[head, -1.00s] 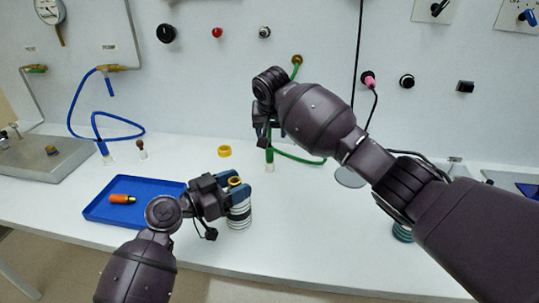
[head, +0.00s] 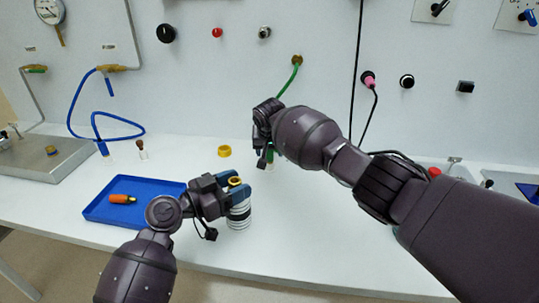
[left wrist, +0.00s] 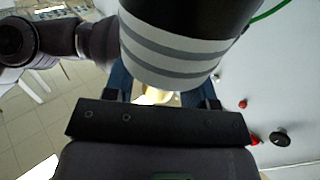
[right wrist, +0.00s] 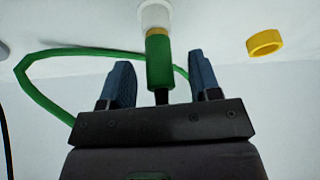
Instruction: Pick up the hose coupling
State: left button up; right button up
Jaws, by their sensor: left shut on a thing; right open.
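The hose coupling appears to be the green cylinder with a brass band (right wrist: 158,62); it stands in a white holder (right wrist: 155,14) in the right wrist view. My right gripper (right wrist: 163,78) is open, with one finger on each side of the green cylinder; I cannot tell if either touches it. In the head view a small part of the cylinder (head: 270,158) shows below my right gripper (head: 266,140). My left gripper (head: 236,185) is shut on a striped black-and-white jar (head: 239,212), which also fills the top of the left wrist view (left wrist: 170,55).
A green hose (right wrist: 35,82) loops beside the green cylinder and runs to a wall port (head: 297,61). A yellow ring (head: 224,151) lies nearby. A blue tray (head: 100,211) holds an orange-and-black piece (head: 122,199). A blue hose (head: 72,110) hangs at the left.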

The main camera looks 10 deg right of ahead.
jog(key=shift+w+f, duration=0.1)
jog(key=shift+f, duration=0.3)
